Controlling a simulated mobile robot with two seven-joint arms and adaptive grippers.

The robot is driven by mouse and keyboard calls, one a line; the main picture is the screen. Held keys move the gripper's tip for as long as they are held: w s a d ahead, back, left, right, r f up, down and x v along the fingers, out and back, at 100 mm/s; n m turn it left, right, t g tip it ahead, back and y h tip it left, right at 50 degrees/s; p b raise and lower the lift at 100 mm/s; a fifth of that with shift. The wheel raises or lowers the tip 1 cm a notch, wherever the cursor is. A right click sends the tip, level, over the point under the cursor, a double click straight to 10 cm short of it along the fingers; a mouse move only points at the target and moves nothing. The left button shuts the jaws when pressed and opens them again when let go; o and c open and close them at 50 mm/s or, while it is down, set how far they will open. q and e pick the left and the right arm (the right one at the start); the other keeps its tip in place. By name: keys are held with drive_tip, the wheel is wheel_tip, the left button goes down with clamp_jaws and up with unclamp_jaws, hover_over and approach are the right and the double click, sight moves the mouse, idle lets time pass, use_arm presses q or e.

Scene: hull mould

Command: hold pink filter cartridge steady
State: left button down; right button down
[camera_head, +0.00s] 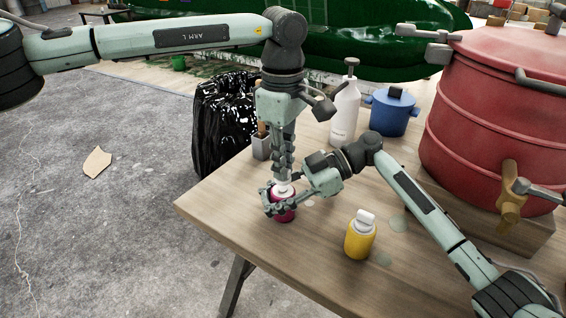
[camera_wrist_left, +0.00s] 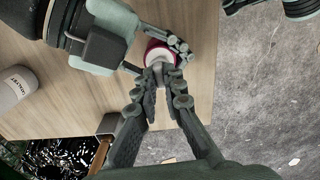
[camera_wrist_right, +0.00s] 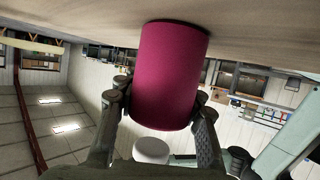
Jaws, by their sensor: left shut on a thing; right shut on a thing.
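The pink filter cartridge (camera_head: 285,214) stands upright on the wooden table near its left edge, with a white top. My right gripper (camera_head: 282,204) reaches in from the right, with its fingers around the cartridge body. In the right wrist view the cartridge (camera_wrist_right: 170,75) sits between the two fingers (camera_wrist_right: 160,108), with a white round cap (camera_wrist_right: 151,150) at its top end. My left gripper (camera_head: 285,180) points down from above, shut at the cartridge's white top. In the left wrist view its fingertips (camera_wrist_left: 162,74) meet at the top of the cartridge (camera_wrist_left: 158,55), hiding part of it.
A yellow bottle with a white cap (camera_head: 360,235) stands to the right. A white pump bottle (camera_head: 345,112), a blue pot (camera_head: 391,112), a grey holder (camera_head: 262,146) and a large red drum (camera_head: 490,110) stand farther back. A black bag (camera_head: 222,120) is beside the table.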

use_arm(q)
drive_tip(key=shift+r, duration=2)
use_arm(e)
drive_tip(key=c, duration=0.9)
unclamp_jaws()
drive_tip(key=shift+d, duration=0.1)
